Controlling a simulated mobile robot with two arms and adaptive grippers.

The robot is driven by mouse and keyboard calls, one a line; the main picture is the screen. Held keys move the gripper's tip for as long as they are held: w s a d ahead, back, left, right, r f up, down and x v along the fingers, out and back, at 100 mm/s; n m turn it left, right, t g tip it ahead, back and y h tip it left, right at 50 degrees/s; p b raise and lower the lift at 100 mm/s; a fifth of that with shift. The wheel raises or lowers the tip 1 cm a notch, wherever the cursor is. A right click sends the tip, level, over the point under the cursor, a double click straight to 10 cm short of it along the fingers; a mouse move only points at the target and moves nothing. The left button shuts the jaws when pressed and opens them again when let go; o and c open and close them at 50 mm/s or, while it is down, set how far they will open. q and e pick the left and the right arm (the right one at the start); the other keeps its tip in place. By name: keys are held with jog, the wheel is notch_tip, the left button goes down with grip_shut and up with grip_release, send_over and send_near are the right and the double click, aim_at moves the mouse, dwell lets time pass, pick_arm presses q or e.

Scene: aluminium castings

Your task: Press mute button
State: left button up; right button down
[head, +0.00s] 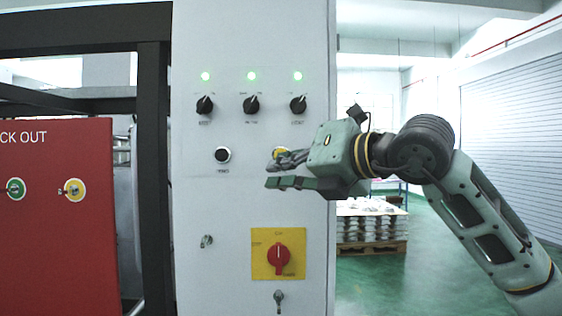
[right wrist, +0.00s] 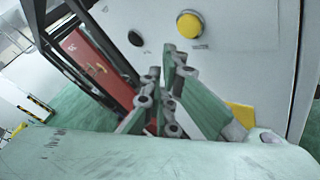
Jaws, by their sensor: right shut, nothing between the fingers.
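A white control panel (head: 190,255) stands in front of me. A black round button (head: 222,154) sits at its left; it also shows in the right wrist view (right wrist: 135,38). A yellow round button (right wrist: 189,24) is right of it in the right wrist view; in the head view my gripper mostly covers it. I cannot read which label says mute. My right gripper (head: 270,172) is shut and empty, with its fingers pointing left in front of the yellow button. In the right wrist view its fingers lie below the yellow button, apart from it. My left gripper is not in view.
Three black knobs (head: 251,104) with lit green lamps (head: 252,76) sit above the buttons. A red rotary switch (head: 278,256) on a yellow plate and a key switch (head: 279,297) sit below. A red lockout board (head: 58,220) and dark frame (head: 155,180) stand left. A loaded pallet (head: 372,247) stands behind.

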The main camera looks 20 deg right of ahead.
jog(key=s, duration=0.1)
jog(key=s+a+b, duration=0.1)
jog(key=s, duration=0.1)
dwell(0.9)
